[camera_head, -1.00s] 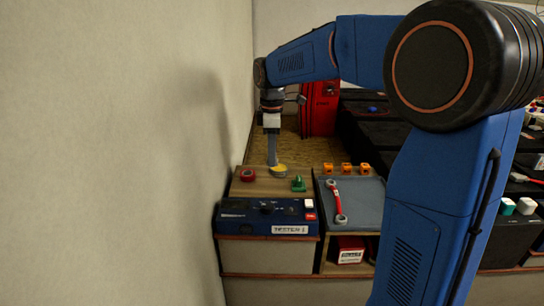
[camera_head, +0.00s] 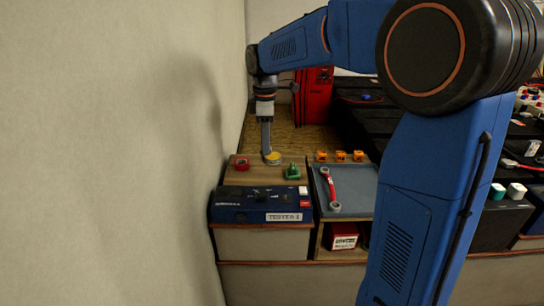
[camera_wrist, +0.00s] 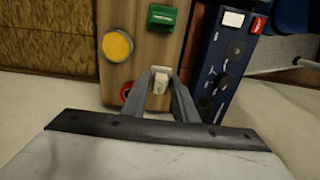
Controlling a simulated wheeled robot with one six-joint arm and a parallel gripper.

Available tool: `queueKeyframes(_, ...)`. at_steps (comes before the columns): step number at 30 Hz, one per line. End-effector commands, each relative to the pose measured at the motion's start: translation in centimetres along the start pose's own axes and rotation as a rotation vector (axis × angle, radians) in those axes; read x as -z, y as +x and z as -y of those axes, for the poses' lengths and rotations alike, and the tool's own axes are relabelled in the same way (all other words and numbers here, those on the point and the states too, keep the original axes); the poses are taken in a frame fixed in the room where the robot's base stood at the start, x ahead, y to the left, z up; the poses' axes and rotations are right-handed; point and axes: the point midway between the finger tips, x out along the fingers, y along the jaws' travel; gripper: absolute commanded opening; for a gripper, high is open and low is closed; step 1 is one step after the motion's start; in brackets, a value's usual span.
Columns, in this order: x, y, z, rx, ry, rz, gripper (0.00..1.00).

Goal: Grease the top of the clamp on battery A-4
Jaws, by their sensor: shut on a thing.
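My gripper (camera_head: 266,150) is over the wooden bench top, behind the blue tester. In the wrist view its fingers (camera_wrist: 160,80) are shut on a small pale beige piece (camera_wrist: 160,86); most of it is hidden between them. A yellow round pot or disc (camera_head: 273,158) sits by the fingertips in the head view. In the wrist view the yellow disc (camera_wrist: 117,46) lies to the left of the fingers, apart from them. Black batteries (camera_head: 375,118) stand at the right, partly behind my arm. I cannot tell which is A-4, and its clamp cannot be made out.
A red ring (camera_head: 242,163) and a green block (camera_head: 292,172) lie on the wooden top (camera_head: 262,178). The blue tester (camera_head: 245,205) stands in front. A grey tray (camera_head: 350,195) holds a red wrench (camera_head: 331,188). Orange pieces (camera_head: 340,156) line its back. A wall is close on the left.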

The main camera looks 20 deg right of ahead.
Motion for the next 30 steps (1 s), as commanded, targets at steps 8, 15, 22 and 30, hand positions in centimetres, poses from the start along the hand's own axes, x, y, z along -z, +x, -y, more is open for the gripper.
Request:
queueKeyframes(8, -0.3, 0.1, -1.7, 0.000, 0.002, 0.000, 0.08)
queueKeyframes(15, -1.6, 0.6, -7.3, 0.001, 0.003, 0.000, 0.08)
queueKeyframes(22, -2.5, 0.9, -9.9, 0.001, 0.000, 0.000, 0.08)
queueKeyframes(30, -2.5, 2.6, -10.0, 0.002, 0.000, 0.001, 0.08)
